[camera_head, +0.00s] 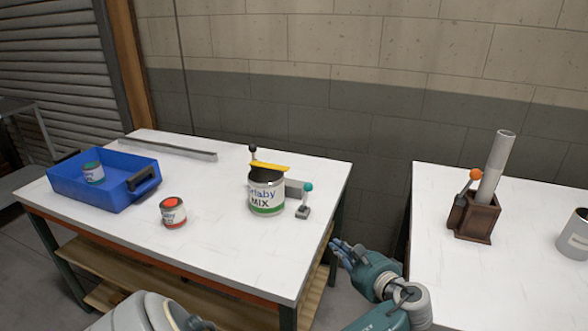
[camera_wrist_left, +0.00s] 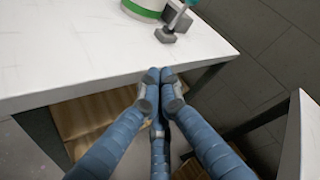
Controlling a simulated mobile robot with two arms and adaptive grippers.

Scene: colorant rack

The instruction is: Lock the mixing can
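The mixing can (camera_head: 266,196), white with a green band and the word MIX, stands upright on the white table. A yellow bar (camera_head: 270,166) lies across its top beside a black-knobbed lever (camera_head: 253,150). A teal-knobbed lever (camera_head: 306,196) stands upright on a small grey base right of the can. My left gripper (camera_head: 341,250) is off the table's right front edge, apart from can and lever. In the left wrist view its blue fingers (camera_wrist_left: 160,78) are together and empty; the can's lower part (camera_wrist_left: 146,8) and lever base (camera_wrist_left: 166,36) show above them. My right gripper is out of view.
A blue crate (camera_head: 103,190) holding a small can (camera_head: 93,172) and a red-topped can (camera_head: 173,212) are left on the table (camera_head: 235,240). A grey bar (camera_head: 172,146) lies behind. Across a gap, the right table (camera_head: 470,280) bears a brown box (camera_head: 477,222) with an orange-knobbed lever.

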